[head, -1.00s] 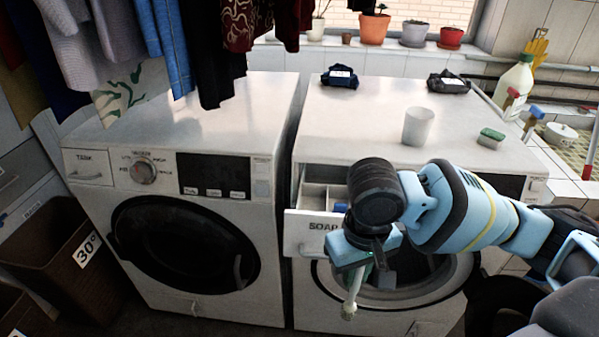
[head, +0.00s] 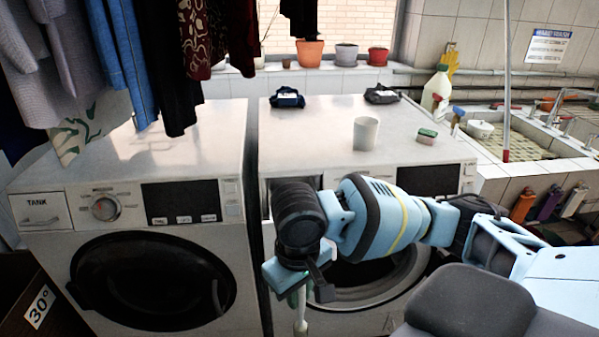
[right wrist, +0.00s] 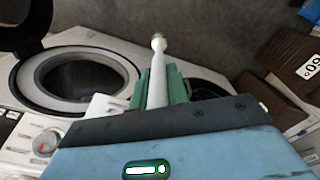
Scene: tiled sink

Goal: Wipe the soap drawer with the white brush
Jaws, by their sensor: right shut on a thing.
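The white brush (head: 300,318) hangs bristle-end down from my right gripper (head: 298,288) in the head view, in front of the right washing machine. In the right wrist view the brush (right wrist: 158,75) stands between the green fingers of my right gripper (right wrist: 158,88), which are shut on its handle. The soap drawer belongs to the right machine; my right arm hides nearly all of it in the head view. A white edge beside the fingers in the right wrist view may be its front, but I cannot tell. My left gripper is not in view.
A white cup (head: 366,133) and a green sponge (head: 427,136) stand on the right machine (head: 325,130), with two dark bundles behind. The left machine (head: 110,185) stands alongside. Clothes hang at upper left. A tiled sink (head: 530,140) is at right.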

